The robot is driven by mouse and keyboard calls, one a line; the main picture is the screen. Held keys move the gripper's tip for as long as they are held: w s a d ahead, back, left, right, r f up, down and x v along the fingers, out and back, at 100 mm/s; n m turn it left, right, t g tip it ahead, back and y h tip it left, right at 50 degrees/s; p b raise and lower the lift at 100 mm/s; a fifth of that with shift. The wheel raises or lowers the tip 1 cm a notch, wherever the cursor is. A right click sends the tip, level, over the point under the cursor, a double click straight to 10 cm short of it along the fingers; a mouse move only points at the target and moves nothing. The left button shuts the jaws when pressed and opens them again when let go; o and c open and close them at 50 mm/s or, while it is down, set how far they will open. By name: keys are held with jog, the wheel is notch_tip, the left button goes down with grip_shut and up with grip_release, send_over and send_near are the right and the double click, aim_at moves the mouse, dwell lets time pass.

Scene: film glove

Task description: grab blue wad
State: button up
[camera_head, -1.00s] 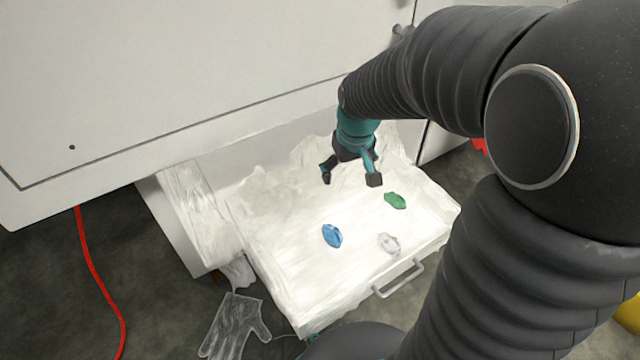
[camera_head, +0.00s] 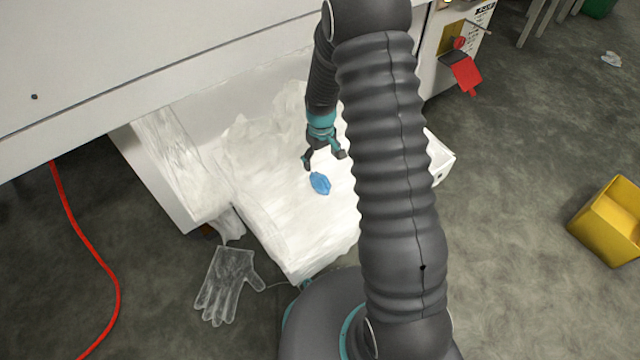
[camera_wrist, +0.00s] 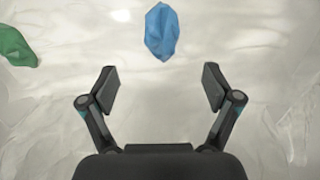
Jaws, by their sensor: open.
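The blue wad (camera_head: 320,183) lies on the white film lining the open drawer, just in front of my gripper (camera_head: 324,160) in the head view. In the wrist view the blue wad (camera_wrist: 162,32) is near the top centre, beyond and roughly midway between the fingertips. My gripper (camera_wrist: 160,88) is open and empty, with bare film showing between its fingers. The fingers and the wad look apart.
A green wad (camera_wrist: 16,46) lies at the upper left in the wrist view. The film-lined drawer (camera_head: 290,225) is partly hidden behind my arm. A clear glove (camera_head: 228,283) and a red cable (camera_head: 88,240) lie on the floor. A yellow bin (camera_head: 610,222) stands at right.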

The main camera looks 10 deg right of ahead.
aim_at(320, 179)
notch_tip(320, 179, down, 12)
jog(key=shift+a+f+b, duration=0.1)
jog(key=shift+a+b, duration=0.05)
jog(key=shift+b, duration=0.4)
jog(key=shift+c, duration=0.2)
jog(key=c, duration=1.2)
